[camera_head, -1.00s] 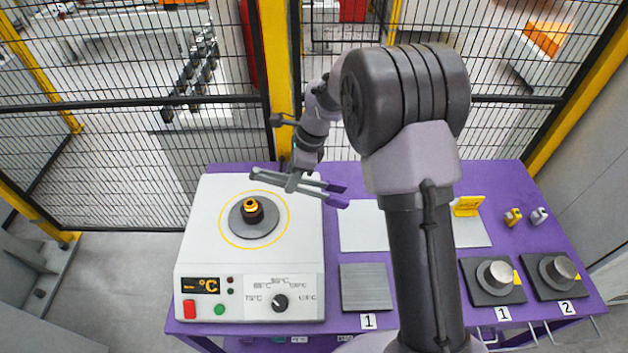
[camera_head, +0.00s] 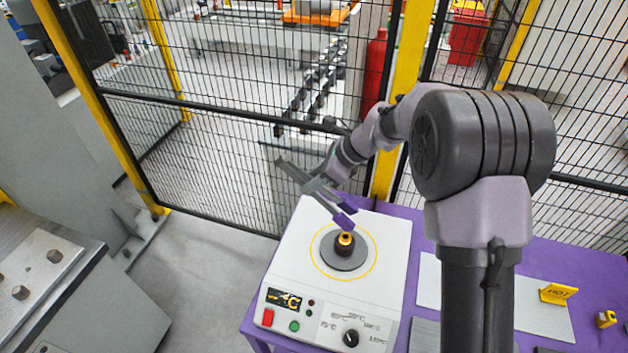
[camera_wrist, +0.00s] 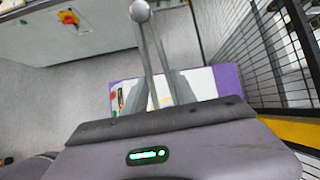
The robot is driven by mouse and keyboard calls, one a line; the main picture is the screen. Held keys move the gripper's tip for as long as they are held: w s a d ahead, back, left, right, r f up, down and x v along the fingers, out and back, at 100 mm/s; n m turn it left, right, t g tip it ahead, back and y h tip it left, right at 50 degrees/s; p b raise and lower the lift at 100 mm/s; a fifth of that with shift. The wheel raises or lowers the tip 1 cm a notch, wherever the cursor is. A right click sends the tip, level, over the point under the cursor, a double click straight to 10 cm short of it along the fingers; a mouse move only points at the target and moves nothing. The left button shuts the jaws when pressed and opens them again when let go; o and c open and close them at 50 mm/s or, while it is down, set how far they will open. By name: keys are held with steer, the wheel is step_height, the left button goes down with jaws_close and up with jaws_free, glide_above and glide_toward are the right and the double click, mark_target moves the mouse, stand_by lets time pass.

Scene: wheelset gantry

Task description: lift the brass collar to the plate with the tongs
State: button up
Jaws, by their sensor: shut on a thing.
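The brass collar (camera_head: 345,239) shows as a small gold ring on a dark body, upright on the round grey disc (camera_head: 343,262) of the white heater. My gripper (camera_head: 314,186) is shut on the tongs (camera_head: 291,171), which have grey arms and two purple ends. The tongs are held tilted, with the purple ends just above and behind the collar in the head view. I cannot tell how large the gap is. In the wrist view the tongs (camera_wrist: 151,45) show as two rods meeting at a ball; the collar is not visible there. A pale plate (camera_head: 430,283) lies right of the heater, partly hidden by my arm.
The white heater (camera_head: 290,262) has a dial and buttons in front and stands on a purple table (camera_head: 600,262). A yellow HOT sign (camera_head: 557,293) stands on the pale plate. Mesh fencing (camera_head: 220,150) runs close behind. A grey machine (camera_head: 75,310) is at the left; floor between is clear.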

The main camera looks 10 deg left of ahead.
steer(key=shift+f, duration=0.15)
step_height(320, 180, down, 10)
steer(key=b, duration=0.7)
steer(key=shift+b, duration=0.35)
jaws_close()
step_height(320, 180, up, 12)
steer(key=p, duration=0.9)
steer(key=shift+r, duration=0.2)
